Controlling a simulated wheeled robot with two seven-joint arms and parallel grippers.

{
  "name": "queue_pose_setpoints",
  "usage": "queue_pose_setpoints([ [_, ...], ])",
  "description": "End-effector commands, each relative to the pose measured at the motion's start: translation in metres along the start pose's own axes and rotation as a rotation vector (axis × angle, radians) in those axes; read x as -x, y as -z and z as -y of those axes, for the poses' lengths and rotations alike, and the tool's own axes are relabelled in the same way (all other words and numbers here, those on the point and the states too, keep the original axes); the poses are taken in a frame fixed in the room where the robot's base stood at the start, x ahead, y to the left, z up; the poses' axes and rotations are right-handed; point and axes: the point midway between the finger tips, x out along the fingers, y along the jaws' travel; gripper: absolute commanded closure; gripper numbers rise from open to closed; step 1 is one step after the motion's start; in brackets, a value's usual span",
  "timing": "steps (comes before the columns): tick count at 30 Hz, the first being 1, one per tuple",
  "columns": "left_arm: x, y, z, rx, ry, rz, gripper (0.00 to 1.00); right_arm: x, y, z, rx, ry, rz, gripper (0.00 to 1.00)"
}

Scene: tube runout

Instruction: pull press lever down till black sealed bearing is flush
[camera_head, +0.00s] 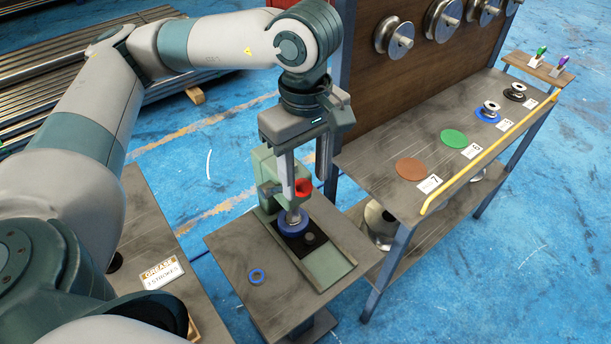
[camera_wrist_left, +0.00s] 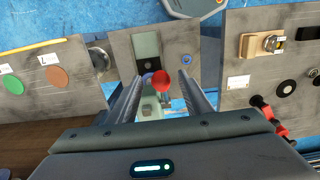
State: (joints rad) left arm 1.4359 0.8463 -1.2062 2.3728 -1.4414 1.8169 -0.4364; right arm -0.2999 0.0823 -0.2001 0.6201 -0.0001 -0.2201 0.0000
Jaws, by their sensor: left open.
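The pale green press (camera_head: 268,178) stands on the small grey stand. Its lever ends in a red knob (camera_head: 303,187). My left gripper (camera_head: 305,172) points down at the knob and is open. In the left wrist view the red knob (camera_wrist_left: 161,82) shows between the two spread fingers; I cannot tell whether either touches it. A blue round piece (camera_head: 294,223) sits under the press ram, with metal above its middle. The black sealed bearing cannot be made out there, so I cannot tell how deep it sits. My right gripper is not in view.
A blue ring (camera_head: 257,276) lies on the stand (camera_head: 235,262) left of the press. A workbench (camera_head: 405,150) with coloured discs and a yellow front rail (camera_head: 490,150) stands to the right. A grease sign (camera_head: 162,274) is on the left table. Blue floor is open beyond.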

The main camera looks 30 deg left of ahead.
Motion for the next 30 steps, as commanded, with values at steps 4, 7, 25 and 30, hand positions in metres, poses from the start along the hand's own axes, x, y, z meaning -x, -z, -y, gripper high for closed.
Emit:
queue_pose_setpoints([
  [4, 0.015, 0.0, 0.0, 0.0, -0.001, 0.0, 0.55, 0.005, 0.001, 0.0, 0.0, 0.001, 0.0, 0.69],
  [7, 0.023, 0.0, -0.001, 0.0, -0.002, -0.001, 0.55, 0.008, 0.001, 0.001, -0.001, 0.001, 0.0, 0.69],
  [25, 0.054, 0.0, 0.0, -0.001, -0.001, -0.001, 0.55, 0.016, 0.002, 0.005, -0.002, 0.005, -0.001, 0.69],
  [30, 0.054, 0.0, 0.0, 0.0, -0.001, -0.001, 0.55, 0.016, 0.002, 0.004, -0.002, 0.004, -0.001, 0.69],
])
